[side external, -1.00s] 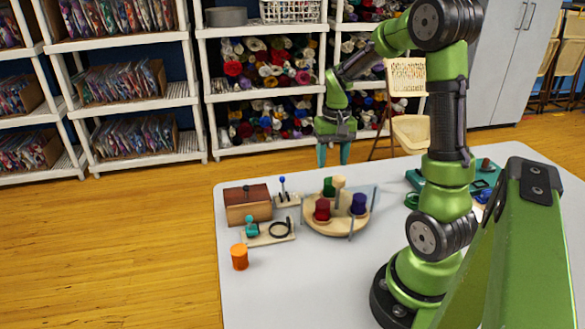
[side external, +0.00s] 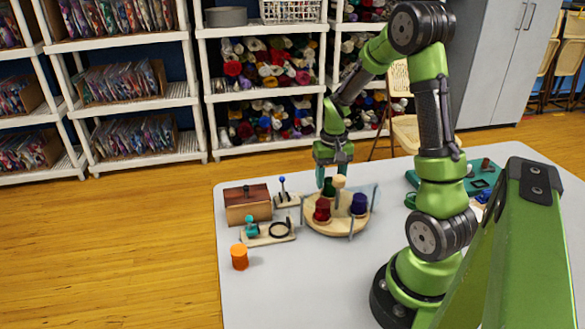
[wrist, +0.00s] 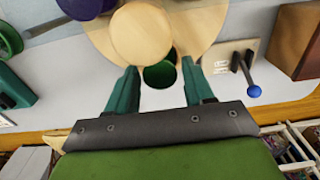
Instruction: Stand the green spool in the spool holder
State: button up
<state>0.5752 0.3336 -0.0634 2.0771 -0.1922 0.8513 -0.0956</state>
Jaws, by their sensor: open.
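The round wooden spool holder (side external: 333,229) stands on the table with a pale knob (side external: 340,181) at its middle. A red spool (side external: 322,211) and a purple spool (side external: 358,204) sit on it. The dark green spool (side external: 328,188) is at its far side, partly hidden by the red spool and my gripper. I cannot tell whether it stands in the holder or just behind it. My gripper (side external: 331,172) is open and points down there. In the wrist view, the green spool (wrist: 160,74) shows between the two open fingers, beside the pale knob (wrist: 141,36).
A brown wooden box (side external: 248,206) and a small board with a blue-knobbed lever (side external: 287,199) stand left of the holder. A board with a black ring (side external: 268,233) and an orange spool (side external: 239,257) are nearer. A teal tray (side external: 425,180) lies right.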

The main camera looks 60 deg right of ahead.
jog(key=c, duration=0.6)
jog(key=shift+r, duration=3.75)
jog(key=shift+r, duration=0.25)
notch_tip(320, 180, up, 5)
send_over(330, 180)
jog(key=a, duration=0.1)
jog(key=w+a+n, duration=0.3)
jog(key=a, duration=0.5)
jog(key=w+a+n, duration=0.2)
jog(key=a+n, duration=0.1)
jog(key=a, duration=0.6)
jog(key=shift+d+f, duration=0.2)
jog(key=shift+f, duration=6)
